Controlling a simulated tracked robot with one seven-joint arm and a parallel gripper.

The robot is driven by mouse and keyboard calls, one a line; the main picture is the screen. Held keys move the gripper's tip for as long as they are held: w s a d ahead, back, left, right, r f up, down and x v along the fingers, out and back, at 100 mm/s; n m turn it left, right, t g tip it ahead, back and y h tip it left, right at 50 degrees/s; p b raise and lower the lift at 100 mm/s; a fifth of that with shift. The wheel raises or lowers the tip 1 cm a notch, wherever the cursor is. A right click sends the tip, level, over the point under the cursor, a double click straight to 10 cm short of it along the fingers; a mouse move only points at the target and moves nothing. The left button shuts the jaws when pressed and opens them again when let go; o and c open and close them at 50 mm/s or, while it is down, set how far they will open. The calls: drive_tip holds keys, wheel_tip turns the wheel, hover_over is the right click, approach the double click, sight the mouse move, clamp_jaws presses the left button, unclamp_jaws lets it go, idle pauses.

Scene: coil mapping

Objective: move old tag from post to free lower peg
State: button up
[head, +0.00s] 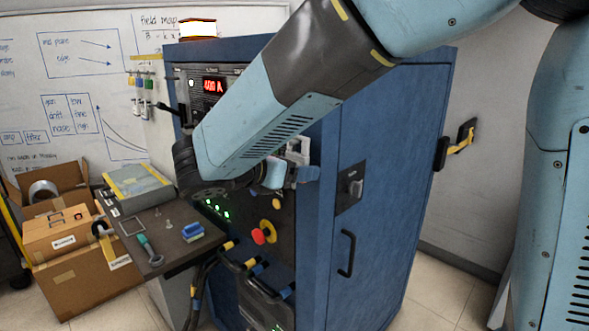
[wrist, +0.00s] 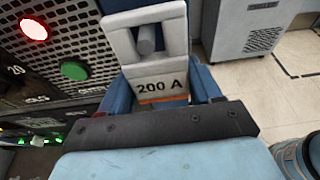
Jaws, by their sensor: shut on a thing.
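My gripper (wrist: 163,92) is shut on a white tag (wrist: 150,68) marked "200 A", with an orange stripe along its near edge. Its blue fingers press on both sides of the tag. A grey round post (wrist: 145,40) shows inside the slot of the tag; I cannot tell if the two touch. In the head view my gripper (head: 292,175) is at the front right corner of the blue cabinet, and the tag (head: 299,148) shows as a small pale shape above it. I cannot make out a lower peg in either view.
The blue cabinet (head: 385,190) stands just behind my gripper. Its panel has a red knob (head: 258,236), green lights and cables below. A side shelf (head: 168,235) holds a blue block and a screwdriver. A red lamp (wrist: 33,27) and green button (wrist: 74,70) are close by.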

drive_tip(key=shift+r, duration=0.5)
drive_tip(key=shift+a, duration=0.1)
drive_tip(key=s+a, duration=0.4)
drive_tip(key=s, duration=0.1)
drive_tip(key=shift+s+a+r, duration=0.3)
drive_tip(key=shift+s+a, duration=0.05)
idle(1.1)
idle(0.4)
